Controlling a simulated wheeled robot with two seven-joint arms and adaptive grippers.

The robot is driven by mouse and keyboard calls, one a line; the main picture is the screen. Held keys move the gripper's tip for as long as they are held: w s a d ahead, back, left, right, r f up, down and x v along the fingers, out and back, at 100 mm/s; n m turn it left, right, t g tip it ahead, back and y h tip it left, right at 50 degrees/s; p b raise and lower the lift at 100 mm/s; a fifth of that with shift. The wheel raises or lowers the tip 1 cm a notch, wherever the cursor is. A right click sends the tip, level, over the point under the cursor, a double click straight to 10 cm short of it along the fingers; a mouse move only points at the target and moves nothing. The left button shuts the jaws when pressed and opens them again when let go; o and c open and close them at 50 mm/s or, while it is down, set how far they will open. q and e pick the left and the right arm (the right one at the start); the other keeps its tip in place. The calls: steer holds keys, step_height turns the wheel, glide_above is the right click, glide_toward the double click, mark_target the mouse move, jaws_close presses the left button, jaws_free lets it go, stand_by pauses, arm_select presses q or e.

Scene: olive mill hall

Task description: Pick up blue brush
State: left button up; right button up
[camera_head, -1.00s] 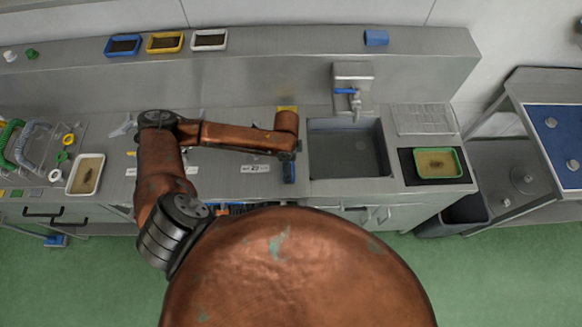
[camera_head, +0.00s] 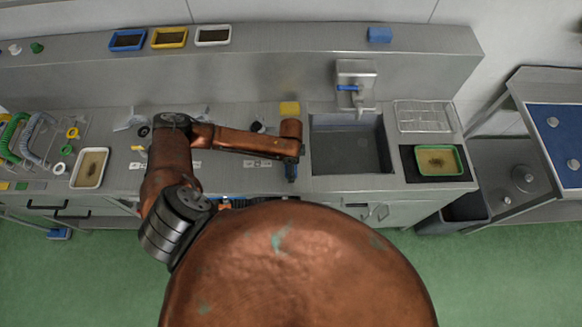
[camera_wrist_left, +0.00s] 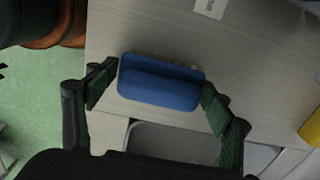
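The blue brush (camera_wrist_left: 160,83) has a block-shaped blue back, with a thin strip of bristles along its far edge. In the head view, the left arm reaches over the counter and the blue brush (camera_head: 291,173) shows partly below the wrist, left of the sink. The fingers are mostly hidden there. How high the brush is above the counter is hard to tell. My right gripper is not in view.
The sink (camera_head: 350,145) with its tap (camera_head: 358,98) is right of the gripper. A yellow block (camera_head: 289,108) lies behind the wrist. A green tray (camera_head: 438,161) stands right of the sink, a white tray (camera_head: 90,168) at left. Small trays and a blue block (camera_head: 379,35) sit on the back ledge.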

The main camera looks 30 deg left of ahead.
arm_select(q)
steer(key=c, duration=0.8)
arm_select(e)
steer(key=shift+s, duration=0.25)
arm_select(q)
steer(key=shift+r, duration=0.15)
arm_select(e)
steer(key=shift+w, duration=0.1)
arm_select(q)
steer(key=shift+r, duration=0.25)
step_height(320, 180, up, 3)
steer(key=shift+d+f+b, duration=0.1)
steer(key=shift+f+b, duration=0.05)
steer(key=shift+b, duration=0.3)
steer(key=s+d+r+b, duration=0.1)
steer(key=s+d+r, duration=0.5)
steer(key=d+r, duration=0.3)
steer(key=d, duration=0.3)
steer(key=shift+d+r, duration=0.25)
steer(key=shift+r, duration=0.05)
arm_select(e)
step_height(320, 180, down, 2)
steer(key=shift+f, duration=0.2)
